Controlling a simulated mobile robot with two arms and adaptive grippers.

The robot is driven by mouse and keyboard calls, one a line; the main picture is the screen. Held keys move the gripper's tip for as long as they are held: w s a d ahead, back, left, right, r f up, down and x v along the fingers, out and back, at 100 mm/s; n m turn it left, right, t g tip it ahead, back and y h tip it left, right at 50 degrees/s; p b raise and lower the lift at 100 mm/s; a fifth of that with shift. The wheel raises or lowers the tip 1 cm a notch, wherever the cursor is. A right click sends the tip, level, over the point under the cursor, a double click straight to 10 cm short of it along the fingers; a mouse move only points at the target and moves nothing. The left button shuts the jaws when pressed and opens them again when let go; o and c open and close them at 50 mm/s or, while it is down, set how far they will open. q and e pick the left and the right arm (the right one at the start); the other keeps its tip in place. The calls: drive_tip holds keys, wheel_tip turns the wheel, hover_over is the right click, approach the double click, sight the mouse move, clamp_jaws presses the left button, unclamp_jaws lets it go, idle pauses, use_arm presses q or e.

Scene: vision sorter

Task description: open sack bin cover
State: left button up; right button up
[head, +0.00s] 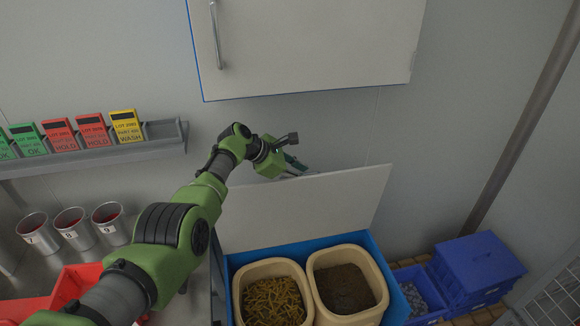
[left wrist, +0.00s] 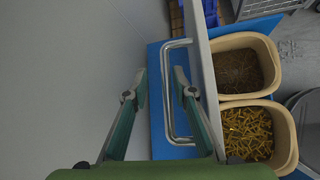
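The sack bin is a blue bin (head: 392,281) with a pale cover (head: 320,207) that stands raised, tilted up at the back of the bin. In the left wrist view the cover (left wrist: 200,50) shows nearly edge-on, with a metal bar handle (left wrist: 167,100) on its face. My left gripper (head: 293,166) is behind the cover's upper left edge, its fingers partly hidden. In the left wrist view its fingers (left wrist: 160,73) are apart, with the handle bar showing between them; I cannot tell whether they touch it. My right gripper is not in view.
Two beige tubs, one with yellow pieces (head: 272,302) and one with brown grains (head: 345,288), sit in the bin. A wall cabinet (head: 310,45) hangs above. A card rack (head: 160,133), metal cups (head: 72,227) and a red tray (head: 75,284) are left; blue crates (head: 475,268) are right.

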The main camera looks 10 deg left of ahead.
use_arm(q)
drive_tip(key=shift+v, duration=1.35)
drive_tip(key=v, duration=0.8)
drive_tip(key=shift+a, duration=0.4)
drive_tip(key=shift+s+r, duration=0.1)
